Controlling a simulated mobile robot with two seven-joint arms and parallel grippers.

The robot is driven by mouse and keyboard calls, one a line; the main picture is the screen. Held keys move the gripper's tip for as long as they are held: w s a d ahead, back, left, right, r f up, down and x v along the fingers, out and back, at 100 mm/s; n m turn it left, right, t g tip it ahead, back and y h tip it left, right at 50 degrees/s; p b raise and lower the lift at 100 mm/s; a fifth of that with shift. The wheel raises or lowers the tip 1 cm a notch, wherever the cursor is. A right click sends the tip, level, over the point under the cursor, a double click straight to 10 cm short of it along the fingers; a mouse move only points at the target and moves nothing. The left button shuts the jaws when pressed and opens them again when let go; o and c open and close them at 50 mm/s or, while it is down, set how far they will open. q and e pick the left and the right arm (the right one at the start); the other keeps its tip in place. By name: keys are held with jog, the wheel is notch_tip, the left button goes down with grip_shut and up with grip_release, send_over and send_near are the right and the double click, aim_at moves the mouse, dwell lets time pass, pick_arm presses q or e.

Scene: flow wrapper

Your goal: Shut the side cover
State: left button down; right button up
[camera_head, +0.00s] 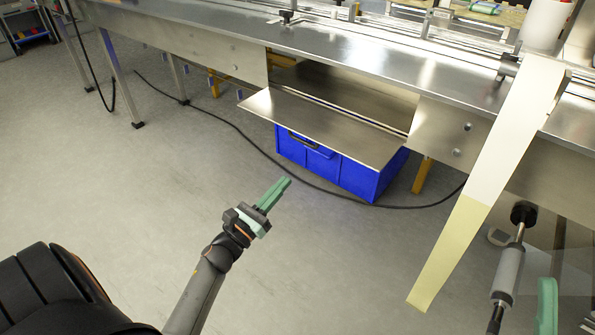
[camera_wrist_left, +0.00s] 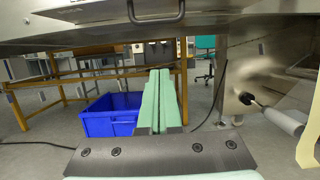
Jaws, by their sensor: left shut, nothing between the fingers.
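The side cover (camera_head: 320,128) is a bare metal flap on the machine's near side. It stands out nearly level, with the opening behind it uncovered. A dark handle (camera_head: 303,140) shows under its front edge. In the left wrist view the cover's underside and its handle (camera_wrist_left: 157,17) are at the top, above the fingers. My left gripper (camera_head: 275,193) is shut and empty, in front of and apart from the cover. Its green fingers (camera_wrist_left: 158,98) also show in the left wrist view. A green finger of what looks like my right gripper (camera_head: 547,305) shows at the lower right, partly cut off.
A blue crate (camera_head: 340,172) stands on the floor under the cover, also in the left wrist view (camera_wrist_left: 112,114). A pale film strip (camera_head: 490,175) hangs at the right beside a roller (camera_head: 509,270). A black cable crosses the floor.

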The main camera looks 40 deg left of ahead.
aim_at(314, 128)
pick_arm(q)
jog(key=w+r, duration=0.6)
jog(key=w, duration=0.1)
jog(key=shift+d, duration=0.3)
dwell(0.4)
jog(key=g+p, duration=0.1)
jog(key=p, duration=0.1)
jog(key=r+g+p, duration=0.1)
jog(key=p, duration=0.2)
jog(key=shift+s+r, duration=0.15)
jog(key=shift+s, duration=0.1)
pick_arm(e)
jog(key=r, duration=0.2)
jog(key=d+r, duration=0.1)
jog(key=r, duration=0.2)
jog(key=shift+r, duration=0.2)
